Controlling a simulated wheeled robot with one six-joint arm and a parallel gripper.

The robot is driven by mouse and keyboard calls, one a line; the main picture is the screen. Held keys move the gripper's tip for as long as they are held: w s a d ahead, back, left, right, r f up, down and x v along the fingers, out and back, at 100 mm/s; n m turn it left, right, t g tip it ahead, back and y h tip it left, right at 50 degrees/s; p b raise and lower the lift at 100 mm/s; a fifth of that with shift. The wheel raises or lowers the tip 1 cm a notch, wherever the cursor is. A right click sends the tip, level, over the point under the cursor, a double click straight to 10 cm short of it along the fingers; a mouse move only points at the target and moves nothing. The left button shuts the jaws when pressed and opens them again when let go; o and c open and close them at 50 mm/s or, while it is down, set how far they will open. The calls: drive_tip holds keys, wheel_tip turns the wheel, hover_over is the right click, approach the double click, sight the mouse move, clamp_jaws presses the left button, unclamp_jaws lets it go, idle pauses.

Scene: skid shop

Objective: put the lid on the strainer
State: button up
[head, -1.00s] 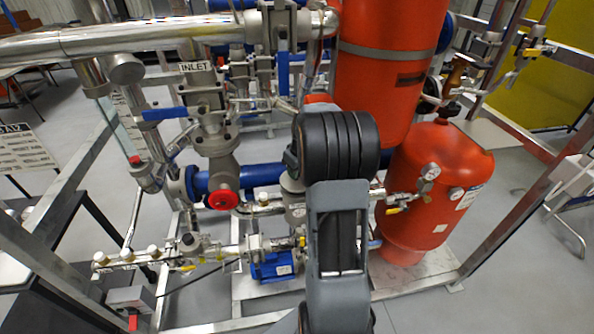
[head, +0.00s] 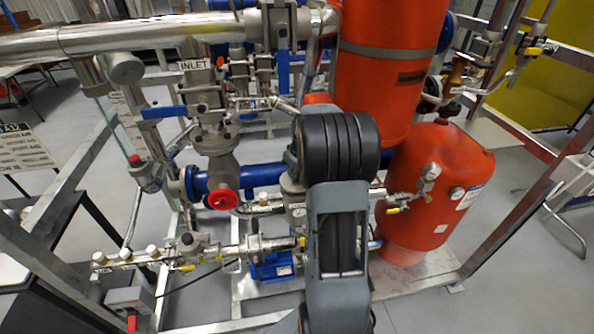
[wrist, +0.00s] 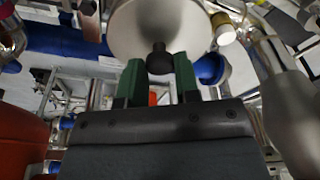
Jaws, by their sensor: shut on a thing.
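My gripper (wrist: 158,75) shows in the wrist view with two green fingers shut on the dark knob (wrist: 159,58) of the lid. The lid (wrist: 160,22) is a round, pale grey disc filling the top middle of that view, its upper edge cut off. In the head view my arm covers the centre, and the gripper and lid are hidden behind it. I cannot surely pick out the strainer. A grey metal body (head: 292,187) partly hidden behind my arm may be it. I cannot tell whether the lid touches anything.
A red tank (head: 435,185) stands right of my arm, with a taller red vessel (head: 385,70) behind. Left are steel pipes, a red handwheel (head: 222,200) and a blue pump (head: 272,267). A metal frame post (head: 510,210) rises at right. In the wrist view, a metal cylinder (wrist: 290,110) is close at right.

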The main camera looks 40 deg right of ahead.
drive_tip(key=shift+f+b, duration=0.45)
drive_tip(key=shift+f, duration=0.15)
drive_tip(key=shift+f+b, duration=0.4)
idle(0.4)
drive_tip(key=o, duration=0.8)
drive_tip(key=shift+o, duration=0.3)
drive_tip(key=shift+o, duration=1.3)
drive_tip(key=shift+r, duration=0.15)
